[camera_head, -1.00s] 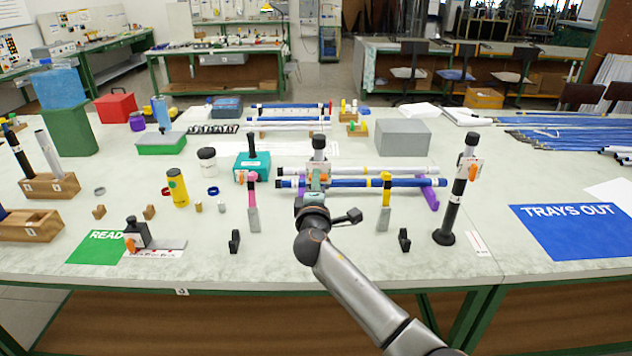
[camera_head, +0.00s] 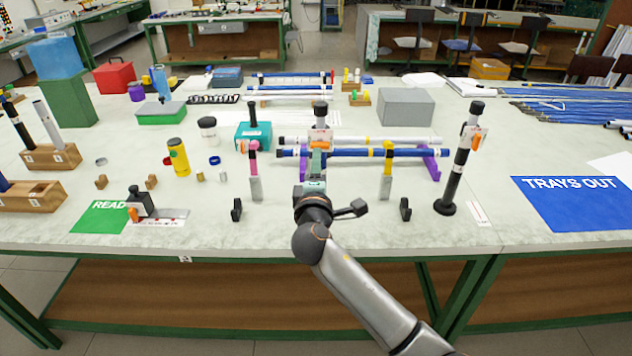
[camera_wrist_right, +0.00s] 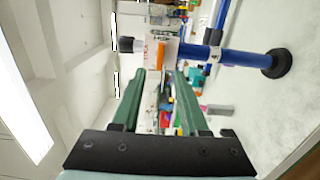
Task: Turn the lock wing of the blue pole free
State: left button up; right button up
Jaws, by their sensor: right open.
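The blue pole stands upright on the table behind my right gripper in the head view. Its black cap (camera_head: 320,107) and white lock block (camera_head: 320,134) show there; the gripper hides most of its shaft. In the wrist view the picture lies on its side: the blue shaft (camera_wrist_right: 195,51) runs rightward to a round black foot (camera_wrist_right: 275,63). The orange lock wing (camera_wrist_right: 160,55) sticks out from the white block. My right gripper (camera_wrist_right: 160,74) is open, its green fingertips on either side of the wing's end; I cannot tell whether they touch it. My left gripper is out of view.
A black pole (camera_head: 459,160) with an orange wing stands to the right. Pink-topped (camera_head: 254,165) and yellow-topped (camera_head: 387,170) stands flank the gripper. A blue rod (camera_head: 415,153) lies across purple supports behind. The front table strip is mostly clear.

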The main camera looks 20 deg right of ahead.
jog(key=v, duration=0.5)
jog(key=shift+s+a, duration=0.15)
jog(key=shift+s, duration=0.2)
jog(key=s+f+m+g+y, duration=0.25)
jog(key=s+f, duration=0.35)
jog(key=f, duration=0.5)
jog(key=s+f+m+g+y, duration=0.25)
jog(key=s+f, duration=0.35)
jog(key=f, duration=0.6)
jog(key=s+f+m+g+y, duration=0.1)
jog(key=s+f+m, duration=0.2)
jog(key=s, duration=0.6)
jog(key=s+f+m+g+y, duration=0.1)
jog(key=s+f+m+y, duration=0.1)
jog(key=s+f+m, duration=0.2)
jog(key=s+d+f, duration=0.1)
jog(key=s+f, duration=0.2)
jog(key=s, duration=0.1)
jog(key=shift+s+g, duration=0.4)
